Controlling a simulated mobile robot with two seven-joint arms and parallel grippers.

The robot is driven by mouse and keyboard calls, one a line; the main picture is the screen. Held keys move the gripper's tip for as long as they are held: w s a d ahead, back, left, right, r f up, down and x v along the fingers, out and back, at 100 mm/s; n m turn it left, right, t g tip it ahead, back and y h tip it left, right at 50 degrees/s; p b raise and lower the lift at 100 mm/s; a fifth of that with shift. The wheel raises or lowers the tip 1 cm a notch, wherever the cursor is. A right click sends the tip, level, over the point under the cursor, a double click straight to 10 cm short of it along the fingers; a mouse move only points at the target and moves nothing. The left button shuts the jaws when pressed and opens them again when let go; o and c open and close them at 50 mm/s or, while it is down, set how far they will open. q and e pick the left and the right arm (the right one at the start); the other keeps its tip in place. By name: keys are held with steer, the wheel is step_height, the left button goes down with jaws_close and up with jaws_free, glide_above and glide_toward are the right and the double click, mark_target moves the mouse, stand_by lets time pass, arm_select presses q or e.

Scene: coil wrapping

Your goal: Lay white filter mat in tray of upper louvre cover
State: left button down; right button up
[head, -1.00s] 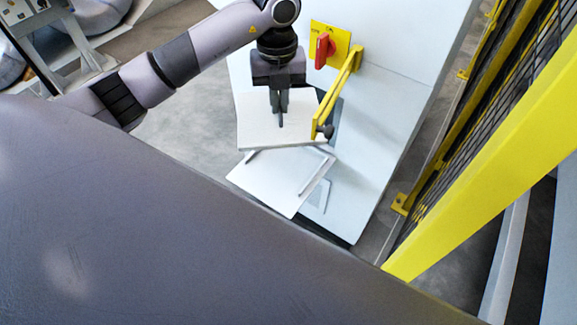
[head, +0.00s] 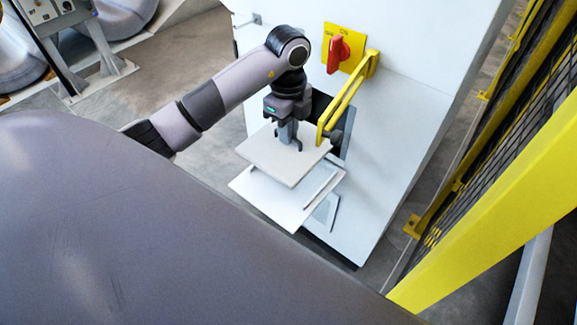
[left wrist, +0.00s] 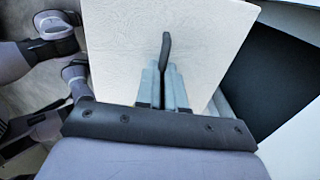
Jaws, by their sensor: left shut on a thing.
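The white filter mat (head: 283,160) is a flat square pad, held roughly level by my left gripper (head: 290,146). The gripper is shut on a dark upright tab on the mat's top; the mat (left wrist: 135,45) and the tab between the fingers (left wrist: 166,75) also show in the left wrist view. The upper louvre cover (head: 277,199) juts out from the white cabinet as a pale tray, just below the mat. The mat overlaps much of it; I cannot tell whether they touch. My right gripper is not in view.
A yellow handle bar (head: 345,105) stands close beside the mat on the white cabinet (head: 410,110), near a red switch (head: 338,50). A dark opening (head: 321,103) is behind the gripper. A yellow-framed mesh fence (head: 500,190) runs along the right.

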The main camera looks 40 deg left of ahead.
mark_target(288, 154)
arm_select(q)
step_height(288, 154, down, 7)
steer(key=shift+f+b, duration=0.15)
steer(key=shift+b, duration=0.4)
steer(key=shift+f+b, duration=0.45)
steer(key=shift+f, duration=1.6)
steer(key=shift+f, duration=0.1)
steer(key=c, duration=1.2)
jaws_free()
steer(key=shift+c, duration=0.2)
step_height(288, 154, up, 12)
steer(key=shift+r+p, duration=0.1)
steer(key=shift+p, duration=1.15)
